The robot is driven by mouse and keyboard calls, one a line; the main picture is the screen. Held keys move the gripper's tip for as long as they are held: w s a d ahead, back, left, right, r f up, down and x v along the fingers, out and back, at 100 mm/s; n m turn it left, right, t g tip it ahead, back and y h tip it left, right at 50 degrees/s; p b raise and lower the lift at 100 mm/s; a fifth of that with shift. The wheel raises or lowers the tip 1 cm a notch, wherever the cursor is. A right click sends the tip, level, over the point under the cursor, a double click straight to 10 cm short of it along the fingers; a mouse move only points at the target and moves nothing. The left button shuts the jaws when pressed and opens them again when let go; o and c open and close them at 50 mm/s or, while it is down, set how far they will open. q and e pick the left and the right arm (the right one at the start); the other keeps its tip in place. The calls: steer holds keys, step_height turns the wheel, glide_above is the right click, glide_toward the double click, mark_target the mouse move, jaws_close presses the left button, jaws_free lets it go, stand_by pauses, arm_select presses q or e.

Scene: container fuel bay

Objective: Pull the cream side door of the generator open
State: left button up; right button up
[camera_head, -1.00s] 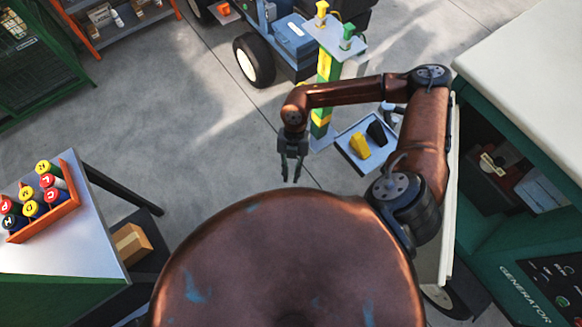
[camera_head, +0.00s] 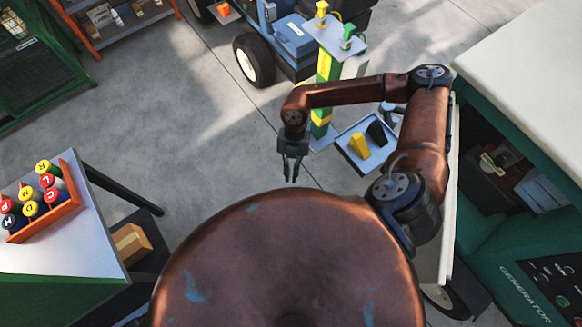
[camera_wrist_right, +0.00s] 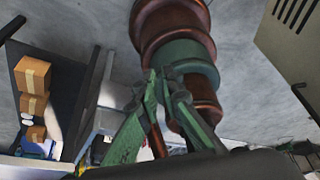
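The generator (camera_head: 500,262) is the dark green cabinet at the right, with a cream top. Its side is open to a green compartment. The cream side door (camera_head: 449,240) stands out from it, seen nearly edge-on and partly hidden behind my right arm. My right gripper (camera_head: 292,178) hangs over the floor, well left of the door and touching nothing. In the right wrist view its fingertips (camera_wrist_right: 160,75) are close together with nothing visible between them; how far they are parted is unclear. My left gripper is not in view.
A tray (camera_head: 345,147) with yellow and black pieces is by a yellow-green post (camera_head: 323,70). A blue wheeled machine (camera_head: 292,40) stands behind. A table (camera_head: 85,245) at left holds an orange rack of cylinders (camera_head: 45,217). The floor left of my gripper is clear.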

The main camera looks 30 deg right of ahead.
steer(key=o, duration=0.5)
steer(key=v, duration=1.2)
